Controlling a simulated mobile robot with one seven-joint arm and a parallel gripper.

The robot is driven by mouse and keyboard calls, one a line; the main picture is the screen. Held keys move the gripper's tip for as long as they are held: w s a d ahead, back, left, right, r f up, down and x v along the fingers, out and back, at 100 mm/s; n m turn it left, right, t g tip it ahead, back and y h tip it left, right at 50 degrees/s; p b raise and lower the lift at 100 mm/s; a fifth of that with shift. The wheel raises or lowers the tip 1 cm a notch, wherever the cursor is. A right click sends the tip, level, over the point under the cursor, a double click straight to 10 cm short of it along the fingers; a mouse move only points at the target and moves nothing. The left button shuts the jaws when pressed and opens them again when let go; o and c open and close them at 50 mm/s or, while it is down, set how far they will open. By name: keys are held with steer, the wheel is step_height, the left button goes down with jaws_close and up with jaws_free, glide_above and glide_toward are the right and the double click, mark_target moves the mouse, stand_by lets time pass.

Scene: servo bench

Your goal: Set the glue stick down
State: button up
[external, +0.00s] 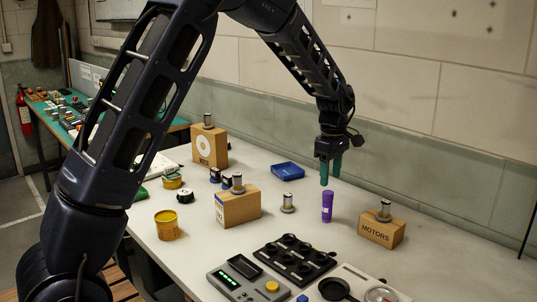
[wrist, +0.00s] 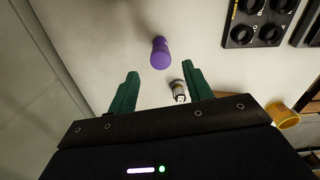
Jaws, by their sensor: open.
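The glue stick (external: 327,206) is purple and stands upright on the light bench top. In the wrist view the glue stick (wrist: 159,53) shows beyond the fingertips, apart from them. My gripper (external: 331,174) has green fingers pointing down and is a little above and beside the glue stick. In the wrist view my gripper (wrist: 162,82) has its fingers spread wide with nothing held between them.
A cardboard box marked MOTORS (external: 381,229) stands right of the glue stick, a small metal cylinder (external: 287,203) left. A black knob panel (external: 295,258) lies in front. A blue box (external: 288,170) lies behind. A yellow cup (external: 167,225) stands at the left.

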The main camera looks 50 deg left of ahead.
steer(key=shift+r, duration=0.7)
steer(key=s+d+r+m+t, duration=0.2)
steer(key=s+r+m, duration=0.7)
steer(key=s+r, duration=1)
steer(key=s+d+m+t, duration=0.2)
steer(key=s+m, duration=0.8)
steer(key=s, duration=1.8)
steer(key=shift+d+m+t, duration=0.3)
steer(key=shift+d+m, duration=0.1)
steer(key=shift+r, duration=0.1)
